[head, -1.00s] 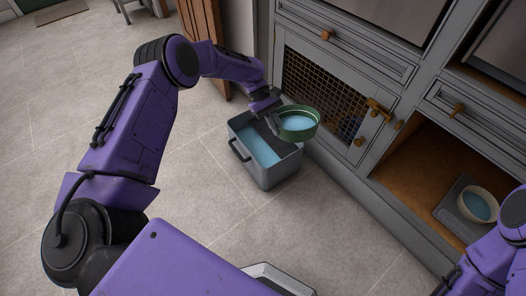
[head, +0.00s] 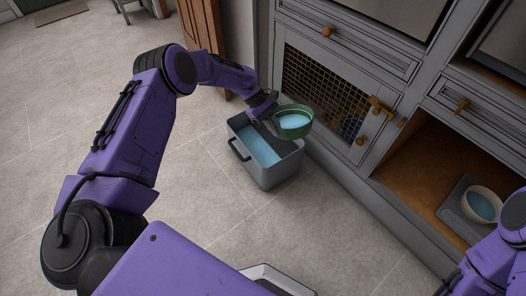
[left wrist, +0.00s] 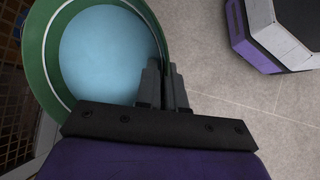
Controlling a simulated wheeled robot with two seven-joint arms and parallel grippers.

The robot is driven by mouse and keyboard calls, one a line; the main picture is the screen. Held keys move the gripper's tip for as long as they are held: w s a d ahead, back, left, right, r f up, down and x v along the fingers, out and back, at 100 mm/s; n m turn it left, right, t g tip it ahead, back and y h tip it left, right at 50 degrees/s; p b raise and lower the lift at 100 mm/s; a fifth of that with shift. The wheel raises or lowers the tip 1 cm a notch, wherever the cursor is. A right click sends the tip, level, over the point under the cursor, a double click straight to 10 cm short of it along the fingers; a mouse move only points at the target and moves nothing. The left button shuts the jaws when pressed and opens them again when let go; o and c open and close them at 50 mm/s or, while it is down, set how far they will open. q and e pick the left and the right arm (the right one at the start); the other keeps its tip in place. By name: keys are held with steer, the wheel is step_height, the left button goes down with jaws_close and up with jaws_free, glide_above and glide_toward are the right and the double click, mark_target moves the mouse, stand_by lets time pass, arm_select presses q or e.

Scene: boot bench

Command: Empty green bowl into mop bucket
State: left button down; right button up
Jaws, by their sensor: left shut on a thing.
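The green bowl (head: 296,130) holds light blue liquid and is in the air over the right part of the mop bucket (head: 272,176). My left gripper (head: 270,118) is shut on the bowl's rim. In the left wrist view the bowl (left wrist: 42,60) fills the upper left, with the liquid still in it, and my left gripper (left wrist: 168,88) pinches its rim. The grey bucket stands on the floor and has blue liquid inside; the bowl hides part of its far right side. My right arm shows at the lower right, but its gripper is out of view.
A grey cabinet (head: 345,175) with a mesh door (head: 325,88) stands close to the right of the bucket. A cream bowl (head: 480,204) with blue liquid sits on a grey mat (head: 453,210) in the open cubby. The tiled floor (head: 215,190) left and front is clear.

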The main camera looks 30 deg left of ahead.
arm_select(q)
steer(key=w+a+f+n+t+b, duration=0.2)
steer(key=w+f+n+b, duration=0.1)
steer(key=f, duration=0.4)
steer(key=w+a+f+n+t+y+b, duration=0.1)
steer(key=w+a+f+n+t+b, duration=0.1)
steer(key=f+n+b, duration=0.4)
steer(key=shift+w+f+t, duration=0.45)
steer(key=shift+f+t, duration=0.15)
steer(key=shift+t, duration=0.2)
stand_by(1.4)
steer(key=shift+a, duration=0.15)
stand_by(0.4)
steer(key=b, duration=0.1)
steer(key=r+h+b, duration=0.1)
steer(key=shift+a+r+n+h+b, duration=0.1)
steer(key=shift+a+n+h+b, duration=0.2)
steer(key=shift+n+b, duration=0.1)
stand_by(0.6)
